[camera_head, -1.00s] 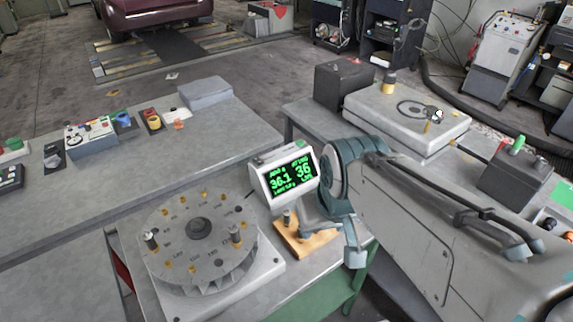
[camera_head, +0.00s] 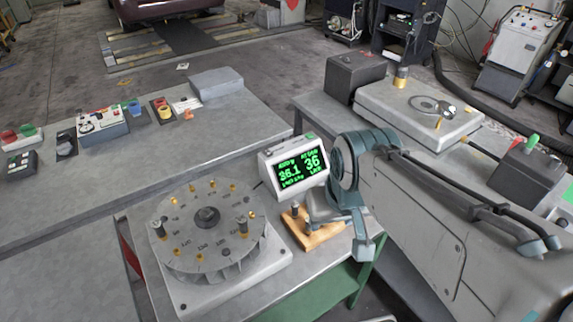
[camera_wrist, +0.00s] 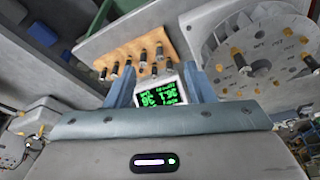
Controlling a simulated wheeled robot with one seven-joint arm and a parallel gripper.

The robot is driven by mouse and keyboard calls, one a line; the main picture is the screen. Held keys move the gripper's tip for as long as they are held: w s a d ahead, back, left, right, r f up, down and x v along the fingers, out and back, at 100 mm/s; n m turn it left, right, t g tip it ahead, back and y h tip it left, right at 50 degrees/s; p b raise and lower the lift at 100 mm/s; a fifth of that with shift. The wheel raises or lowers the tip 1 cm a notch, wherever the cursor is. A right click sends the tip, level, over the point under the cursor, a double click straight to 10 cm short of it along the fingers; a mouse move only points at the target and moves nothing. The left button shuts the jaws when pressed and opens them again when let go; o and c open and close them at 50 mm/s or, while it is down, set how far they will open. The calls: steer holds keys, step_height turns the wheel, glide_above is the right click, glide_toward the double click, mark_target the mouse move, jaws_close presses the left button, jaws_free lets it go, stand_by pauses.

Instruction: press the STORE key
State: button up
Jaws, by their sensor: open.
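The display box (camera_head: 264,180) stands on the near bench behind the dial. Its lit green screen (camera_head: 299,172) shows 36.1 and 36. A small green key (camera_head: 309,136) sits on its top edge; no STORE label is readable. In the wrist view the screen (camera_wrist: 160,95) appears upside down between the two blue-grey fingers of my gripper (camera_wrist: 160,82). My gripper is open with nothing held, and the box lies beyond it. In the head view my arm is just right of the box, and my fingertips are largely hidden.
A round numbered dial (camera_head: 181,219) with upright pegs stands left of the box. A wooden block (camera_head: 325,236) with dark pegs lies in front of it, close to my arm. A grey instrument (camera_head: 400,118) is on the bench behind. The left bench (camera_head: 90,185) has clear room in front.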

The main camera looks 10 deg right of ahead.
steer(key=shift+c, duration=0.3)
jaws_close()
stand_by(1.4)
